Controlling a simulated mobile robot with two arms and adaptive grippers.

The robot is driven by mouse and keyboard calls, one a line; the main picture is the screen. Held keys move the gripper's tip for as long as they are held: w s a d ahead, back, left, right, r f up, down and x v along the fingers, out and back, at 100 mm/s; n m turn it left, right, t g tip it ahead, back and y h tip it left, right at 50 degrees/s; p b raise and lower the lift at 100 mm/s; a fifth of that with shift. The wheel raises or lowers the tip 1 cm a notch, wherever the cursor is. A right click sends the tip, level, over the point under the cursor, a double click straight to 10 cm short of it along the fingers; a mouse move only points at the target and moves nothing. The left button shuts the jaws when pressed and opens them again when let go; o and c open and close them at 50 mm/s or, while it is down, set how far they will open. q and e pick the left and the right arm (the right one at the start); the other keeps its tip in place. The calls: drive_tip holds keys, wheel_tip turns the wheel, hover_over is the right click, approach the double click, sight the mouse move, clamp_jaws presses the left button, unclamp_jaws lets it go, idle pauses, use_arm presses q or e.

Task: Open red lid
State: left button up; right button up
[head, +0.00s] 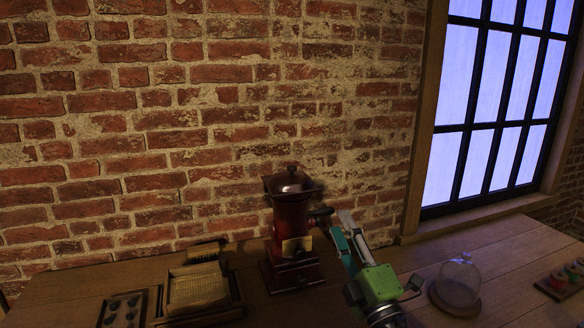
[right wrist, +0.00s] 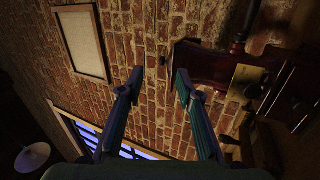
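A dark red grinder (head: 291,217) stands upright on the wooden table against the brick wall. A dark red domed lid (head: 290,180) sits over its flared top; I cannot tell whether it is fully closed. A dark knob sticks out from the grinder's right side. My right gripper (head: 342,226) is just right of the grinder. In the right wrist view my right gripper (right wrist: 157,82) has its two fingers spread, with nothing between the tips. The grinder's body (right wrist: 207,65) shows there beyond the right finger, with the small knob (right wrist: 163,61) ahead of the gap. My left gripper is not visible.
Wooden trays (head: 197,292) lie left of the grinder, one with several small dark pieces (head: 122,308). A glass dome (head: 459,281) on a round base stands to the right. A rack of small coloured items (head: 559,279) lies at far right, below the window.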

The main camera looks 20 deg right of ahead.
drive_tip(key=w+a+r+n+g+y, duration=0.15)
drive_tip(key=a+r+n+y, duration=0.5)
drive_tip(key=n, duration=0.65)
drive_tip(key=n+g, duration=0.5)
drive_tip(key=n, duration=0.5)
approach(295, 168)
drive_tip(key=shift+y, duration=0.25)
drive_tip(key=p+x, duration=0.5)
drive_tip(key=x, duration=0.5)
drive_tip(key=shift+w+f, duration=0.1)
drive_tip(key=shift+f, duration=0.05)
drive_tip(key=shift+w+a+f+n, duration=0.15)
drive_tip(key=shift+w+n, duration=0.15)
drive_tip(key=shift+w, duration=0.2)
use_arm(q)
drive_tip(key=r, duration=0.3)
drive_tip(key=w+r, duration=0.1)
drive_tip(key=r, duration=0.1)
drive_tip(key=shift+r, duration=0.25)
use_arm(e)
clamp_jaws()
